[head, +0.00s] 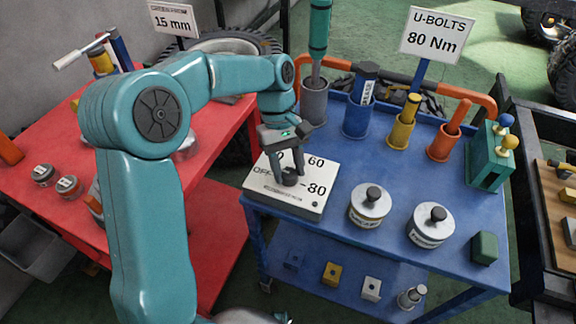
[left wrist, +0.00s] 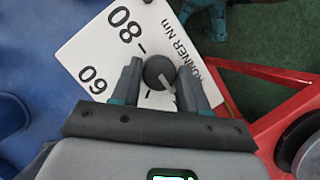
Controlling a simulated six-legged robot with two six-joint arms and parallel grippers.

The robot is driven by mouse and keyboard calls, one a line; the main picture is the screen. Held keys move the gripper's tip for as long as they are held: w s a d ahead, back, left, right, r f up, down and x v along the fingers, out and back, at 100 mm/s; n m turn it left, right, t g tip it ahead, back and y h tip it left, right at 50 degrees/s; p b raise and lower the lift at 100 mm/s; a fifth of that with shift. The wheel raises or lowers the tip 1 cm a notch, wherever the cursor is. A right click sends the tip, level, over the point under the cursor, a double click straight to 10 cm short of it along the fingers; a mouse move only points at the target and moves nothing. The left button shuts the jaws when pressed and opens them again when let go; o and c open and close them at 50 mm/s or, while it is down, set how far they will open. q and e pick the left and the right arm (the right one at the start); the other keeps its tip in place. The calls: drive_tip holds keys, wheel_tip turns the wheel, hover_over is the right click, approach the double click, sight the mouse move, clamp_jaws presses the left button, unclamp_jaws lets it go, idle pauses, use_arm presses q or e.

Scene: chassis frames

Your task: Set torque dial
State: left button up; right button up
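The torque dial is a black knob (left wrist: 160,72) with a white pointer line, on a white box (head: 268,195) at the blue cart's near left corner. The box face shows OFF, 60 and 80 marks; other marks are covered by my gripper. In the left wrist view the pointer slants down and right, away from the 80 mark. A sign (head: 432,36) behind the cart reads U-BOLTS 80 Nm. My right gripper is not in view.
Two labelled round weights with black knobs, one a silver weight (head: 370,205), stand right of the box. Several coloured tool holders, including an orange cup (head: 444,146), line the cart's back. A red bench (head: 40,195) stands left. A green block (head: 485,248) sits front right.

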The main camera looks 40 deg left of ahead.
use_arm(q)
drive_tip(key=c, duration=0.5)
drive_tip(key=shift+r, duration=0.1)
